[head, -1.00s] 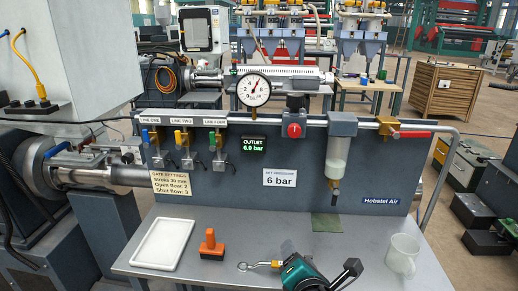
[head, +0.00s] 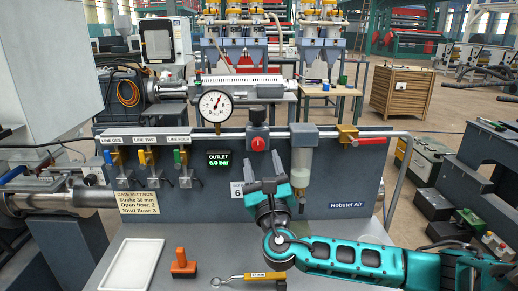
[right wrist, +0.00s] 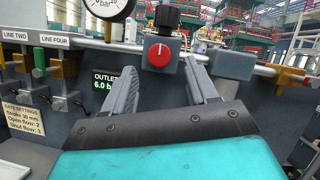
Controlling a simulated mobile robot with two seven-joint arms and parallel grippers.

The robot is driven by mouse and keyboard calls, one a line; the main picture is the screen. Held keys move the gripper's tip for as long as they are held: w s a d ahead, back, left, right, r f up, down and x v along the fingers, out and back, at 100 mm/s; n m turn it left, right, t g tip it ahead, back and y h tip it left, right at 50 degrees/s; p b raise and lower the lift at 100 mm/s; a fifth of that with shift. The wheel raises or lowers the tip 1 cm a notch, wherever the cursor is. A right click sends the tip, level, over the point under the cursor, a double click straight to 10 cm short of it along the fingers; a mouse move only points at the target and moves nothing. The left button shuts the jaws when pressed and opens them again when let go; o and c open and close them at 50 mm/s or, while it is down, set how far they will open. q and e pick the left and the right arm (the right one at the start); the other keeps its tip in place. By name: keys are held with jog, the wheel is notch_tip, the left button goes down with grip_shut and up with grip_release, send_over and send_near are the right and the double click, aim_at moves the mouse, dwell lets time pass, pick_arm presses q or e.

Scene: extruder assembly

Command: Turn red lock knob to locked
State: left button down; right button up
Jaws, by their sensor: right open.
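The red lock knob (head: 258,144) sits on the front of the regulator block, below a black adjusting knob (head: 257,115), on the grey panel. In the right wrist view the red knob (right wrist: 158,55) shows a white mark on its face, running roughly upright. My right gripper (head: 265,184) is open and empty, below and in front of the red knob, apart from it. In the right wrist view its two fingers (right wrist: 163,82) point up toward the panel, with the knob beyond and between their tips. My left gripper is not in view.
A pressure gauge (head: 215,106) stands left of the regulator, and a clear filter bowl (head: 301,163) hangs close on its right. A red-handled valve (head: 368,141) is further right. A white tray (head: 131,268), orange scraper (head: 183,265) and wrench (head: 247,278) lie on the bench.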

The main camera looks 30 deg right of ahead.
aim_at(258, 147)
jog(key=shift+x, duration=2.25)
jog(key=c, duration=1.1)
